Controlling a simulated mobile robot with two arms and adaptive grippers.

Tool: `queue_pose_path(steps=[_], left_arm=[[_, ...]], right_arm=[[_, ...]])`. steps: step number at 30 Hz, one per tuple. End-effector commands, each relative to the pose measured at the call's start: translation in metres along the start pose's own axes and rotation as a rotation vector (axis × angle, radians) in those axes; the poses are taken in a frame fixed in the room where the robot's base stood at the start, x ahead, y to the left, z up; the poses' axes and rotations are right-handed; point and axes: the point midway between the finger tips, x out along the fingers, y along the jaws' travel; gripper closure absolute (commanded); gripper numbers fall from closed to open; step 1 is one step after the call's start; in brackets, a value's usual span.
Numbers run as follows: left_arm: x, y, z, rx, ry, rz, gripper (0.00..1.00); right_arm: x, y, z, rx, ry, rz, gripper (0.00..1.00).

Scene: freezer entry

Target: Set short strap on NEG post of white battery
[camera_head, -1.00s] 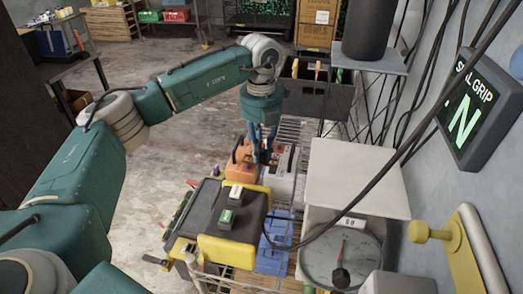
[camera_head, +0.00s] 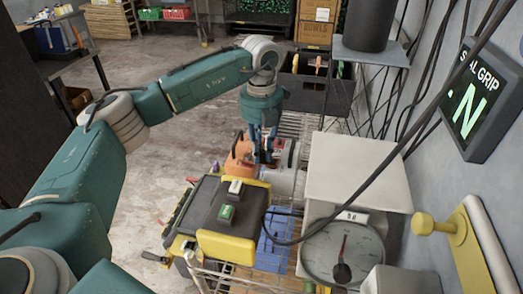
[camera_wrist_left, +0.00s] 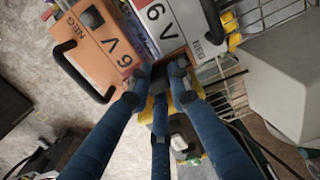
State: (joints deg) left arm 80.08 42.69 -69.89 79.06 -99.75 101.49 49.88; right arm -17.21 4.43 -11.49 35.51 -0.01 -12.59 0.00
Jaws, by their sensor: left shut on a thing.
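The white battery (camera_head: 286,178) with a red band stands beside an orange battery (camera_head: 240,160). In the left wrist view the white battery (camera_wrist_left: 172,18) shows "6 V" at the top, and the orange battery (camera_wrist_left: 95,45) shows "6 V" and "NEG". My left gripper (camera_head: 264,152) points down over the seam between the two batteries. In the left wrist view its fingers (camera_wrist_left: 160,78) are closed together around a small dark piece, probably the short strap, mostly hidden by the fingers. The white battery's NEG post cannot be made out. My right gripper is not in view.
A white box scale (camera_head: 345,245) is close on the right. A loose black cable crosses above it. A dark bin (camera_head: 318,92) stands behind.

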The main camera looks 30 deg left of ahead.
Motion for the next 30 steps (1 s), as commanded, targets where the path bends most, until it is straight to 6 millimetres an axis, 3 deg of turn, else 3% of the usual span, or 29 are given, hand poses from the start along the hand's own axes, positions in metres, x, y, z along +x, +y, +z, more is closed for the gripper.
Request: queue_pose_path(steps=[1, 2, 5, 17, 30], left_arm=[[0.002, 0.000, 0.000, 0.000, 0.000, 0.000, 1.00], [0.002, 0.000, 0.000, 0.000, 0.000, 0.000, 0.79], [0.002, 0.000, 0.000, 0.000, 0.000, 0.000, 0.59], [-0.003, 0.000, 0.000, 0.000, 0.000, 0.000, 0.59], [-0.088, -0.001, 0.001, 0.000, -0.003, -0.002, 0.59]], right_arm=[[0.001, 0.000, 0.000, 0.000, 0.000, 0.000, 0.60], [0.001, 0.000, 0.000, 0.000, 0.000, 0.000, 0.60], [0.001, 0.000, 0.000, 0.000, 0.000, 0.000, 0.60], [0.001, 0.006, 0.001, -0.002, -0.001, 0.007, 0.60], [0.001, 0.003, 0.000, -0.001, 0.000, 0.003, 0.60]])
